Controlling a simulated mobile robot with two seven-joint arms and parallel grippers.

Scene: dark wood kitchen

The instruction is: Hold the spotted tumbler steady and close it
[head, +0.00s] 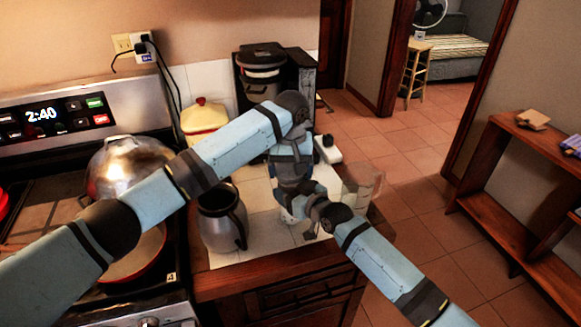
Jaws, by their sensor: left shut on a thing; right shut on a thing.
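The spotted tumbler (288,216) is almost wholly hidden behind my two grippers; only a pale sliver shows low on the counter, and its spots cannot be made out. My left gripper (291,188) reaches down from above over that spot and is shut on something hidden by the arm. My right gripper (307,205) comes in from the lower right, close below the left one, and is shut at the tumbler's side. No lid can be made out, and whether the tumbler is open or closed cannot be seen.
A steel pitcher (222,217) stands left of the grippers. A clear jug (362,186) stands to the right, near the counter's edge. A white and black item (327,149), a coffee maker (268,72) and a yellow pot (203,121) are behind. A stove with a steel pot (128,166) is left.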

